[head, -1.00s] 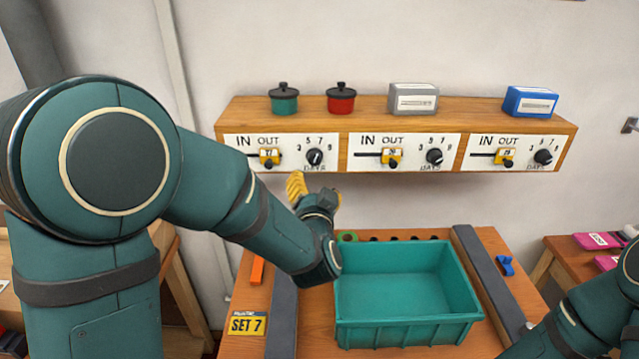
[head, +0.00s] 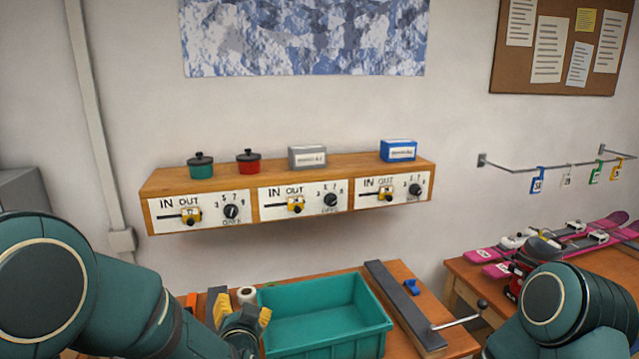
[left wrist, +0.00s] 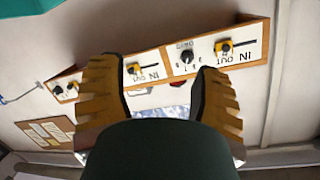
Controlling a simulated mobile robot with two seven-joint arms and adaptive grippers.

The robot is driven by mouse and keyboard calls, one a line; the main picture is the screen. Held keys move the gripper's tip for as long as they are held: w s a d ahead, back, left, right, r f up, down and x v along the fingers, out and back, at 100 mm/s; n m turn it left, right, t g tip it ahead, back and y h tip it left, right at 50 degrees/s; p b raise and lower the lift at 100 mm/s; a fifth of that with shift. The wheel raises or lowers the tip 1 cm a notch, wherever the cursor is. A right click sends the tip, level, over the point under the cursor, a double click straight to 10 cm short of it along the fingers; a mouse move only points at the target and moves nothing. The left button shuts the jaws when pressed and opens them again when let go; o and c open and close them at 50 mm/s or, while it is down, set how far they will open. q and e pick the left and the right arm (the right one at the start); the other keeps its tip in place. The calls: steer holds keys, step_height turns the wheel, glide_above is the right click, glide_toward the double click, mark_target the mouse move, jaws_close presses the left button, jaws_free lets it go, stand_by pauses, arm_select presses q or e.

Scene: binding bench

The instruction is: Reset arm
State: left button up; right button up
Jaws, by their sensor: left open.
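My left gripper (head: 250,318) is open and empty, low at the near-left corner of the teal bin (head: 330,349), below the wall shelf. In the head view I cannot tell whether it touches the bin. In the left wrist view its two yellow ribbed fingers (left wrist: 160,95) stand wide apart, with the shelf panels upside down beyond them. My right arm shows at the lower right of the head view; its gripper is out of frame.
The wooden wall shelf (head: 165,184) has three IN/OUT panels with yellow sliders and black dials. Two small pots and two boxes stand on it. A clamp bar (head: 398,300) lies right of the bin. Pink skis (head: 490,254) lie on the right bench.

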arm_select(q)
step_height(320, 180, down, 12)
steer(key=g+h+b, duration=0.1)
steer(key=g+h, duration=0.1)
steer(key=g, duration=0.1)
steer(key=s+d+f+n+g+h+b, duration=0.2)
steer(key=s+f+g, duration=0.3)
steer(key=s+f, duration=0.5)
steer(key=s+d+f+n+g+h+b, duration=0.2)
steer(key=s+f+g, duration=0.3)
steer(key=s+f, duration=0.5)
step_height(320, 180, down, 4)
steer(key=shift+s+d+f+n+h+b, duration=0.2)
steer(key=shift+s+d+n+h+b, duration=0.2)
steer(key=shift+d+n+b, duration=0.15)
arm_select(e)
step_height(320, 180, down, 8)
steer(key=shift+w+a+r, duration=0.25)
steer(key=shift+w+a, duration=0.05)
steer(key=shift+a, duration=0.05)
